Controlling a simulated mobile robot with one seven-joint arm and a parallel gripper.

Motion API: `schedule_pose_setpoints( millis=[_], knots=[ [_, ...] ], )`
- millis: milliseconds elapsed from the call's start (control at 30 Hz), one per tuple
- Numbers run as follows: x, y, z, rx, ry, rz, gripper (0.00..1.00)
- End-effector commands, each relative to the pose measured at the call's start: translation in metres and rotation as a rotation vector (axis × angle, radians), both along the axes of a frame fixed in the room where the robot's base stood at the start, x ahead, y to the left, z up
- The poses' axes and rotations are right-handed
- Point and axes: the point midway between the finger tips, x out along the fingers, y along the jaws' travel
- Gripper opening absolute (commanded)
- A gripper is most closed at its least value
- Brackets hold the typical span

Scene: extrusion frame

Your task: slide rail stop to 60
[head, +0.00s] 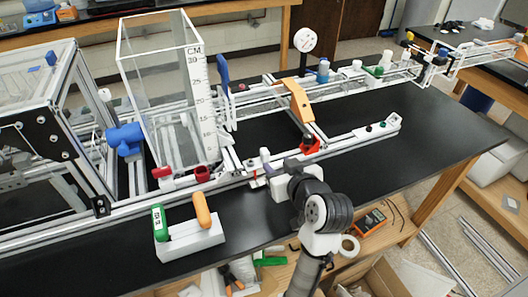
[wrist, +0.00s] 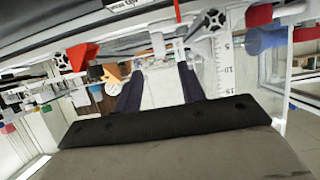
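A small red piece (head: 310,146) sits on the front rail (head: 345,139), and it may be the rail stop; I cannot tell for certain. A red wedge-shaped piece also shows in the wrist view (wrist: 82,52), seemingly the same one. A small pale upright piece (head: 265,157) stands on the rail further left. No mark reading 60 is legible on the rail. My gripper (head: 283,177) is in front of the rail, left of and nearer than the red piece. In the wrist view its two dark fingers (wrist: 160,78) are apart, with pale background between them and nothing clearly held.
A clear tank (head: 160,85) with a centimetre scale (head: 200,95) stands behind left. An orange arch-like part (head: 297,100) rises behind the red piece. A white block (head: 190,241) with green and orange handles lies at front left. The black tabletop (head: 420,150) is clear at right.

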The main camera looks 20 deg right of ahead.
Motion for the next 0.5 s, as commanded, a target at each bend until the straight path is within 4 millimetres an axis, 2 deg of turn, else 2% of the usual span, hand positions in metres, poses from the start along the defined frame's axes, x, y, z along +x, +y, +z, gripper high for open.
schedule_pose_setpoints(
  millis=[33, 300, 500],
  knots=[
    [0.011, 0.001, -0.009, 0.0, 0.002, 0.004, 0.4],
    [0.063, 0.003, -0.029, -0.001, 0.002, 0.003, 0.4],
    [0.085, 0.004, -0.037, -0.001, 0.0, 0.002, 0.4]
  ],
)
